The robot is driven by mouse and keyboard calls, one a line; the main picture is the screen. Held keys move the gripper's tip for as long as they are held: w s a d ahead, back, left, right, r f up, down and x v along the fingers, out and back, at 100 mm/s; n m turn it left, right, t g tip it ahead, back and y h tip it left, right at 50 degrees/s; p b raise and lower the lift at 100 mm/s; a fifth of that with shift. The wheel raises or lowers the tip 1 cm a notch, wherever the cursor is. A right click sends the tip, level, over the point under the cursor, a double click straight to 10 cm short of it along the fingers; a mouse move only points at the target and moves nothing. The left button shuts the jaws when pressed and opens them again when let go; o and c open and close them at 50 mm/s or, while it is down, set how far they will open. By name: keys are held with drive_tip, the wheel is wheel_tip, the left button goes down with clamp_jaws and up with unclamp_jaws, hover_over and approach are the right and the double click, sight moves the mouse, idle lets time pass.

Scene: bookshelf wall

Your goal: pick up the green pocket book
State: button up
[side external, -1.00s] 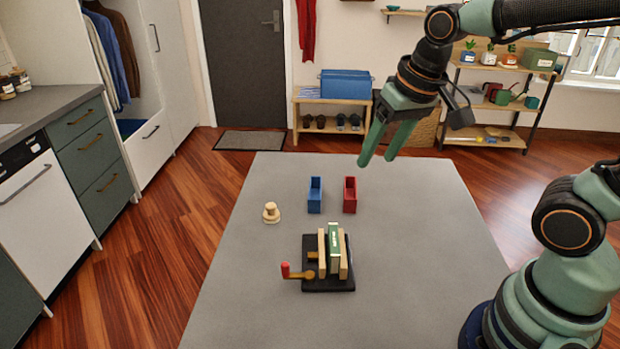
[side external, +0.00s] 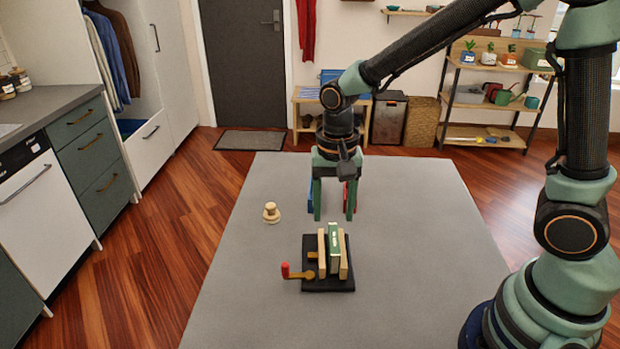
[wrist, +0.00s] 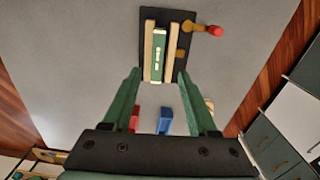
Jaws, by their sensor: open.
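The green pocket book (side external: 334,248) stands upright between two pale wooden boards (side external: 343,256) of a small press with a black base (side external: 328,286). In the wrist view the book (wrist: 158,56) shows its green face edge with a white label, between the boards at top centre. The press has a crank with a red knob (side external: 285,270). My gripper (side external: 334,216) is open and empty, pointing down, above the table and behind the press in the side view. In the wrist view its two green fingers (wrist: 158,76) are apart, and the book shows beyond and between their tips.
The grey table (side external: 420,260) is otherwise clear.

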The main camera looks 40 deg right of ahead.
sight(334, 238)
drive_tip(key=shift+s+d+f, duration=0.1)
drive_tip(key=shift+s+f, duration=0.05)
drive_tip(key=shift+f, duration=1.45)
drive_tip(key=shift+s+f, duration=0.1)
drive_tip(key=shift+f, duration=1.5)
clamp_jaws()
